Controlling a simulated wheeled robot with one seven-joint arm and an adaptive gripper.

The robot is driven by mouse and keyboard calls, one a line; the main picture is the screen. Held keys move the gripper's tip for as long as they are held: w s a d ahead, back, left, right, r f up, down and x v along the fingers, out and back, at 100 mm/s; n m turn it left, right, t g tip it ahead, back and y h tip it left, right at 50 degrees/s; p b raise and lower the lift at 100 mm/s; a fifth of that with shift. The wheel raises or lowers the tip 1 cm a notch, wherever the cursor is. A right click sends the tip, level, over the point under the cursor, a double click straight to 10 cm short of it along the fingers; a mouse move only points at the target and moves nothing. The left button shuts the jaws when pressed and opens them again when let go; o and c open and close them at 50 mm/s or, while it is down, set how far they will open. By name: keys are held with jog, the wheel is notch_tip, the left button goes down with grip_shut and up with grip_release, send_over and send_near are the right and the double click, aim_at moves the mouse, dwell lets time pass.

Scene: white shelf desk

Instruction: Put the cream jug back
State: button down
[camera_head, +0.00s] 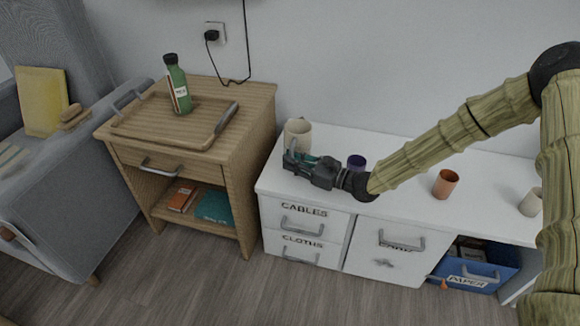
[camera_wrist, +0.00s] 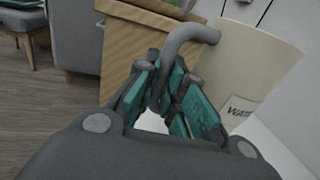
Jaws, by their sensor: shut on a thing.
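The cream jug (camera_head: 299,130) is at the left end of the white desk (camera_head: 395,198), near the wall. In the wrist view the jug (camera_wrist: 245,75) fills the upper right, with a label that reads in part "WAT" and a grey curved handle (camera_wrist: 180,38). My gripper (camera_head: 293,161) is in front of the jug in the head view. In the wrist view the teal fingers of my gripper (camera_wrist: 165,95) are shut on the handle. The jug's base is hidden, so I cannot tell if it touches the desk.
A dark purple cup (camera_head: 356,162), an orange cup (camera_head: 445,183) and a pale cup (camera_head: 531,203) stand on the desk. To the left, a wooden side table (camera_head: 245,100) bears a tray (camera_head: 140,128) with a green bottle (camera_head: 178,85). A blue bin (camera_head: 505,265) is under the desk.

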jog(key=shift+w+a+f+b, duration=0.15)
jog(key=shift+w+f+b, duration=0.4)
jog(key=shift+w+f, duration=0.4)
jog(key=shift+w+a+f+b, duration=0.15)
jog(key=shift+w+f+b, duration=0.4)
jog(key=shift+w+f, duration=0.35)
jog(key=shift+f, duration=0.15)
jog(key=c, duration=1.5)
grip_release()
jog(key=shift+r, duration=0.2)
jog(key=p+v, duration=0.3)
jog(key=v, duration=0.9)
jog(key=shift+s+f, duration=0.1)
